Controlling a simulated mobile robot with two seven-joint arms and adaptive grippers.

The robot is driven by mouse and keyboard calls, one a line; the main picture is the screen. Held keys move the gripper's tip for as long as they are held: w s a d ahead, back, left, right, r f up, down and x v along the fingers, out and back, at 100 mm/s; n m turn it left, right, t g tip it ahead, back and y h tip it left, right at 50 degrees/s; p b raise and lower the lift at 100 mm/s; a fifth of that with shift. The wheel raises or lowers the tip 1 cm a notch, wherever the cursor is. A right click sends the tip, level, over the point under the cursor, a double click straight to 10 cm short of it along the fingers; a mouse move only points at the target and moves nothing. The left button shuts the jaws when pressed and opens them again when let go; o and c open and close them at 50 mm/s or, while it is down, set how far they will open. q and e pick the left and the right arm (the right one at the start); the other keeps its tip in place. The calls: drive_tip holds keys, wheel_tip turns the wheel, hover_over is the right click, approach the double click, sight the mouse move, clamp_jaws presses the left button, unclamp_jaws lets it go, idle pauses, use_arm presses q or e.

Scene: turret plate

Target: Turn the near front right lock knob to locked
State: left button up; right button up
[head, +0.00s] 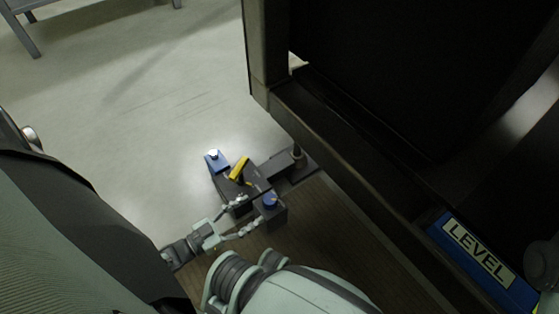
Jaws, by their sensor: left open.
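A dark block assembly (257,186) stands at the corner of the brown plate (335,235), near the middle of the head view. A yellow bar-shaped handle (239,168) sits slanted on top of it. A round blue knob (270,201) sits on a dark block at its near side. I cannot tell for certain which of these is the lock knob, nor read a locked mark. My left gripper (251,211) is open, its fingers just left of and below the blue knob. Whether a finger touches the block is unclear. My right gripper is not in view.
A blue plate (212,166) with a bright white top piece lies beyond the yellow handle. A dark frame (345,148) runs diagonally along the right. A blue LEVEL sign (482,262) is at lower right. Pale floor (130,105) is open at left.

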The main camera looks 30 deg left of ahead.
sight(270, 199)
use_arm(q)
drive_tip(key=x, duration=0.7)
drive_tip(key=shift+w+d+b, duration=0.1)
drive_tip(key=shift+w+b, duration=0.2)
drive_tip(key=shift+b, duration=0.1)
drive_tip(key=shift+c, duration=0.4)
drive_tip(key=c, duration=1.1)
drive_tip(key=shift+d+r+n+t+y+p, duration=0.15)
drive_tip(key=shift+n+t+y+p, duration=0.15)
drive_tip(key=shift+n+y+p, duration=0.4)
drive_tip(key=shift+n+t+y, duration=0.3)
drive_tip(key=shift+n+y, duration=0.5)
drive_tip(key=shift+y, duration=0.8)
drive_tip(key=o, duration=1.2)
drive_tip(key=shift+r, duration=4.85)
